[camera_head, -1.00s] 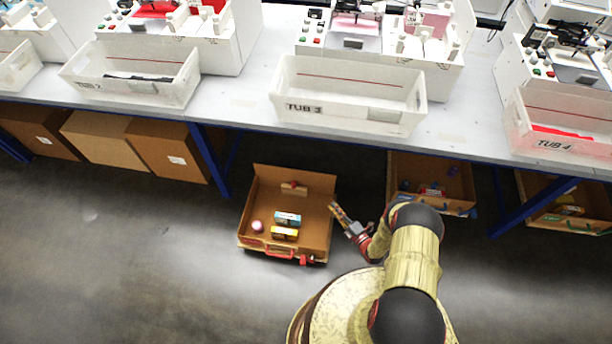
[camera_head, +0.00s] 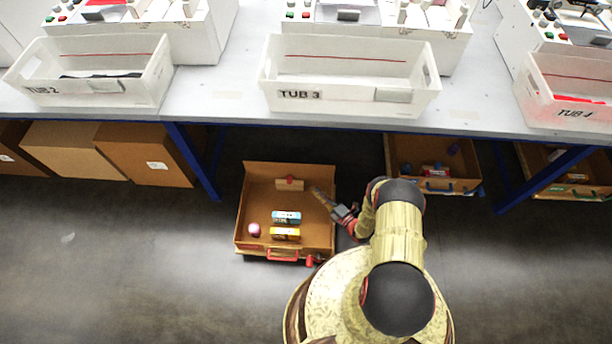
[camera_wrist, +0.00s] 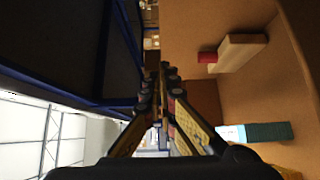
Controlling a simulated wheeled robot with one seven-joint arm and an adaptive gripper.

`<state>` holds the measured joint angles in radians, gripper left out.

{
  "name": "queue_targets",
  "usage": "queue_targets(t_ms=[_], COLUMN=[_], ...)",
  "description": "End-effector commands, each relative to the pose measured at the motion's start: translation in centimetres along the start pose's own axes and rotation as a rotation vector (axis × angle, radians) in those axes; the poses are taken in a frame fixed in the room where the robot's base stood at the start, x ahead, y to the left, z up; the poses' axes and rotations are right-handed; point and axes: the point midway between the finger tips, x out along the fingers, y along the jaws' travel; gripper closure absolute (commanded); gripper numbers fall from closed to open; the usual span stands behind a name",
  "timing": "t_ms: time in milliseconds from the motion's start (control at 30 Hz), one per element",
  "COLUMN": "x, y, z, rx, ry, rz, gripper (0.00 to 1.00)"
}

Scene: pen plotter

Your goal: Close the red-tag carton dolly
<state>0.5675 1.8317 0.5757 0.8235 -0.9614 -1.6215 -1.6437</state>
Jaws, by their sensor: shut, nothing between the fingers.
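The red-tag carton dolly (camera_head: 246,184) is an open brown carton tray with a red handle and a red tag (camera_head: 310,261) on its front. It stands pulled out on the floor in front of the dark gap under the bench. It holds a blue box (camera_head: 286,217), a yellow box (camera_head: 285,234), a pink ball (camera_head: 254,230) and a small tan block with a red piece (camera_head: 289,184). My gripper (camera_head: 319,193) is shut and empty at the dolly's right side; I cannot tell if it touches the wall. The wrist view shows the shut fingers (camera_wrist: 164,70) beside the carton.
A dolly with a blue handle (camera_head: 437,186) sits under the bench to the right, and one with a green handle (camera_head: 575,194) is farther right. Closed cartons (camera_head: 146,155) stand at left. Blue bench legs (camera_head: 192,160) flank the gap. White tubs line the bench edge.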

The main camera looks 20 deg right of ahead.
Motion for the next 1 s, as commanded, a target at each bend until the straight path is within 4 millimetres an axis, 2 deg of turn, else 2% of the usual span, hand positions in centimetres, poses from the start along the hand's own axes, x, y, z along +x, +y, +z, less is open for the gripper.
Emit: queue_targets(t_ms=[167, 600, 800, 1000], x=[1.9, 10.3, 12.0, 12.6], y=[-0.1, -0.1, -0.1, 0.0], z=[-0.1, -0.2, 2.1, 2.8], rx=[-0.001, -0.001, -0.001, 0.000], ry=[0.004, 0.005, 0.000, 0.000], rz=[0.001, 0.002, 0.002, 0.000], gripper=[1.00, 1.00, 1.00, 1.00])
